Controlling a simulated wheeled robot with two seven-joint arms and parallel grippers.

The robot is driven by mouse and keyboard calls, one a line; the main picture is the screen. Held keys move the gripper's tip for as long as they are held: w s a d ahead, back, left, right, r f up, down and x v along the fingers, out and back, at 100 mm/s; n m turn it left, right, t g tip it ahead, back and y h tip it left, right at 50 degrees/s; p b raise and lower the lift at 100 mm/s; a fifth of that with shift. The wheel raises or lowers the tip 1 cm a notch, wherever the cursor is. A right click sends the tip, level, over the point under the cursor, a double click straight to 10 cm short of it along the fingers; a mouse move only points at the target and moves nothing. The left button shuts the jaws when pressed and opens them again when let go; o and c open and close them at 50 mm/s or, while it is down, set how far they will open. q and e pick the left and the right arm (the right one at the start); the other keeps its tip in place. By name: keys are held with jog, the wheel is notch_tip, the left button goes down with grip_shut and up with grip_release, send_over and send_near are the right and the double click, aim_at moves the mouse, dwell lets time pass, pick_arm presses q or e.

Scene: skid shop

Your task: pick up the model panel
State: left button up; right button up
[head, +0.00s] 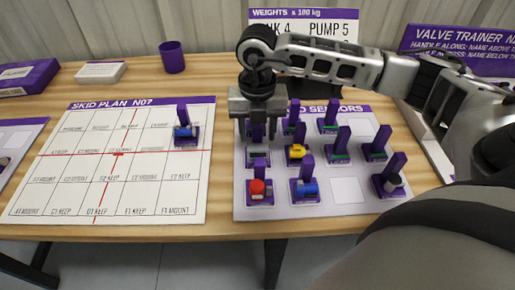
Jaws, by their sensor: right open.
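My right gripper (259,127) points straight down over the back left of the model board (348,190). Its jaws are open, just above and around the purple handle of a grey model (258,155), which may be the model panel; no label confirms this. The gripper partly hides that model's upright handle, and I cannot tell whether the fingers touch it. Other purple-handled models stand on the board: a red one (258,190), a blue one (305,189), a yellow one (296,152) and several more. My left gripper is not in view.
The skid plan board (60,180) lies at left, with one blue model (185,132) on its upper right cell. A purple cup (172,57), a white box (101,72) and a purple box (28,78) stand behind. Signs stand at the back.

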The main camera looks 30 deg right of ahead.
jog(key=shift+f, duration=0.95)
jog(key=shift+c, duration=0.3)
grip_shut()
